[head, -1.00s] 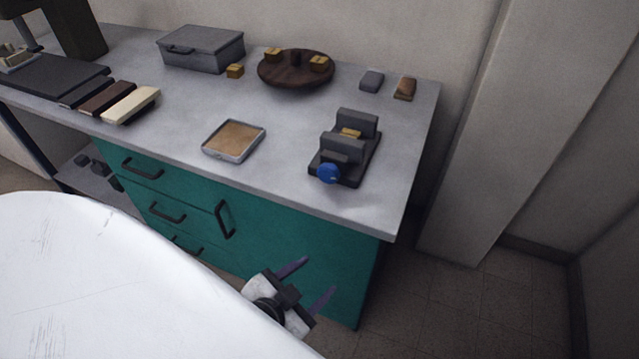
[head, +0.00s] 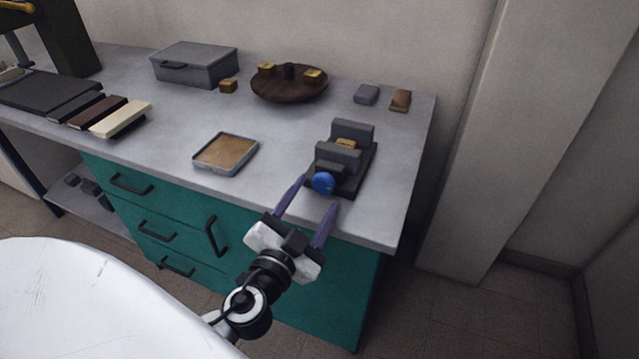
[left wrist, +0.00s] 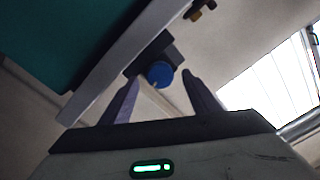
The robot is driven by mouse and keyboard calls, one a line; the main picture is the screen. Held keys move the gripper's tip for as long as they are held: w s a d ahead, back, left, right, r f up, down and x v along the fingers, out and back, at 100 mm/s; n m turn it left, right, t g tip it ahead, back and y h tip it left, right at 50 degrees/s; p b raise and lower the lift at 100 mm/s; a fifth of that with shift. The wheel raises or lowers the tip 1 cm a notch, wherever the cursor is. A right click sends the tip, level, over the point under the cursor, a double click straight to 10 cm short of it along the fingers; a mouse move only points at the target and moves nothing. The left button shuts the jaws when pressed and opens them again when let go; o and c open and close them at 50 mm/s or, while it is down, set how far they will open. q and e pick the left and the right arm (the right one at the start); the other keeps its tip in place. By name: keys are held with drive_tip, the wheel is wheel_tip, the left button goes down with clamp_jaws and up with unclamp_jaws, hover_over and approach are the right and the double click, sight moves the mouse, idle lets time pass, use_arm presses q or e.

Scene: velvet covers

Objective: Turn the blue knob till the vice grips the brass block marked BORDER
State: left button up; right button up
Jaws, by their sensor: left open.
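The grey vice (head: 352,172) stands near the right end of the bench. Its blue knob (head: 323,183) faces the front edge. A brass block (head: 345,144) sits between the vice's jaws; its marking is too small to read. My left gripper (head: 315,192) is open, its two purple fingers pointing up at the knob from in front of the bench edge. In the left wrist view the knob (left wrist: 160,74) shows between and beyond the fingertips (left wrist: 160,78), apart from both. My right gripper is not in view.
A cork-lined tray (head: 226,153) lies left of the vice. A round wooden stand (head: 290,88) with brass blocks, a loose brass block (head: 228,86), a grey box (head: 194,64) and two small blocks (head: 366,94) stand behind. Bench surface around the vice is clear.

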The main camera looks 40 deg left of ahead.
sight(321, 188)
use_arm(q)
drive_tip(key=shift+x, duration=1.55)
drive_tip(key=shift+c, duration=0.5)
drive_tip(key=c, duration=1)
drive_tip(key=shift+o, duration=0.2)
